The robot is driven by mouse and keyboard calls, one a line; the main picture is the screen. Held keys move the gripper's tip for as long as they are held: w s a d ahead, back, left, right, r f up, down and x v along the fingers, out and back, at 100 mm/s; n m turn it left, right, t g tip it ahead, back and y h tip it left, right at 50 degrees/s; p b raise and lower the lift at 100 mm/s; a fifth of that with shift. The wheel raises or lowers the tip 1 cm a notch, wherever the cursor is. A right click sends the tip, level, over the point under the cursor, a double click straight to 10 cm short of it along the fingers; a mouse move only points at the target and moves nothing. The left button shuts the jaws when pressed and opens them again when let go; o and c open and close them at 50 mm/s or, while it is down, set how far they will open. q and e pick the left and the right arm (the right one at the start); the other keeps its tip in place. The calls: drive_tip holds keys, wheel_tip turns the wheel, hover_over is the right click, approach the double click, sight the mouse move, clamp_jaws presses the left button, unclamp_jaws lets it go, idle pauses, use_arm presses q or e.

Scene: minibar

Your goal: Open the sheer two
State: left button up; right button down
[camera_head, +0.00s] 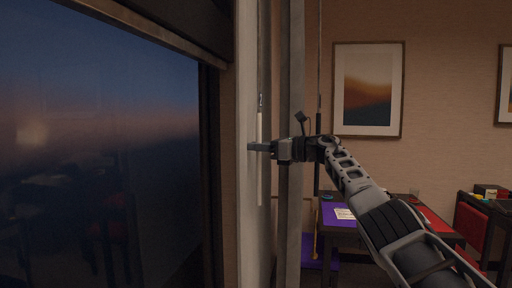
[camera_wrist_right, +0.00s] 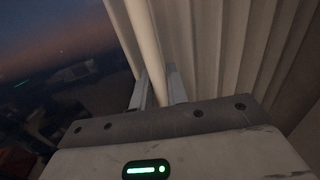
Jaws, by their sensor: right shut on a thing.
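The sheer hangs as a narrow pale strip (camera_head: 247,80) beside the dark window in the head view. In the right wrist view its pale pleats (camera_wrist_right: 240,50) fill the upper right. A slim white wand (camera_head: 260,180) hangs in front of it; it also shows as a pale rod (camera_wrist_right: 145,35) running down between the fingers in the wrist view. My right gripper (camera_head: 259,147) reaches in from the right and is shut on the wand, around its middle. Its fingertips (camera_wrist_right: 157,88) stand on either side of the rod. My left gripper is not in view.
The dark window (camera_head: 110,150) fills the left. A grey vertical strip (camera_head: 291,80) stands just right of the wand, behind my gripper. A table (camera_head: 345,230) with purple and red mats stands at the lower right. A framed picture (camera_head: 368,90) hangs on the wall.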

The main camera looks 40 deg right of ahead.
drive_tip(key=shift+d+r, duration=0.2)
drive_tip(key=c, duration=1.8)
unclamp_jaws()
drive_tip(key=o, duration=0.4)
drive_tip(key=shift+w, duration=0.1)
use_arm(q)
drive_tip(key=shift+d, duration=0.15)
use_arm(e)
drive_tip(key=shift+f, duration=0.2)
